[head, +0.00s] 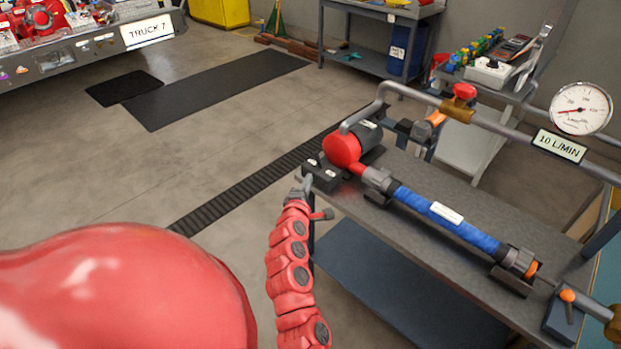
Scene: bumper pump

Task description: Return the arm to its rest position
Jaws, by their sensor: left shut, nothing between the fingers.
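My left gripper (302,190) is at the end of a red segmented arm that rises from the bottom of the head view. It is shut and empty, close to the left corner of the metal workbench (430,177); I cannot tell if it touches the bench. A red and dark grey pump unit (342,149) sits on that corner, just right of and beyond the gripper. A blue cylinder (445,218) lies along the bench, joined to the pump. My right gripper is not in view.
A pipe with a red-handled valve (464,91) and a pressure gauge (581,109) runs above the bench. A lower shelf (395,285) is below. Open floor (90,185) with a black grate (255,180) lies left. A truck (80,50) stands far left.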

